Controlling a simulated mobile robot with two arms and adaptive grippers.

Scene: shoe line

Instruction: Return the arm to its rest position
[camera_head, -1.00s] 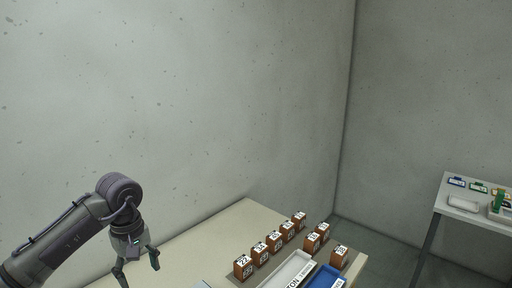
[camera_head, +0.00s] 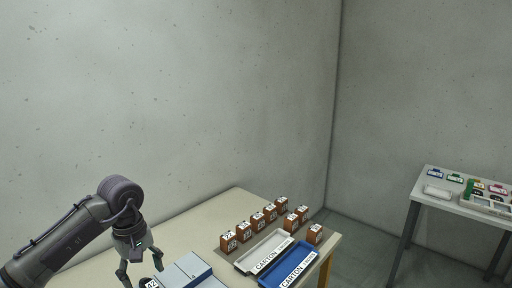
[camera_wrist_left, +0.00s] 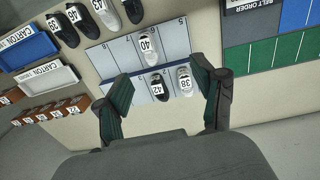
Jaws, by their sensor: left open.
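My left arm comes in from the left in the head view, with its left gripper (camera_head: 141,274) hanging over the near left part of the beige table (camera_head: 172,238). In the left wrist view the left gripper (camera_wrist_left: 165,100) has its two fingers wide apart with nothing between them. Below it lies a grey numbered panel (camera_wrist_left: 120,50) holding several shoes, among them a white one marked 40 (camera_wrist_left: 147,45), a dark one marked 42 (camera_wrist_left: 158,88) and a white one marked 38 (camera_wrist_left: 185,80). My right gripper is in neither view.
Several brown numbered boxes (camera_head: 243,232) stand at the table's far side. A white carton tray (camera_head: 246,267) and a blue carton tray (camera_head: 269,280) lie before them. A green and blue belt-order board (camera_wrist_left: 270,50) lies beside the panel. A second table (camera_head: 425,197) stands at right.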

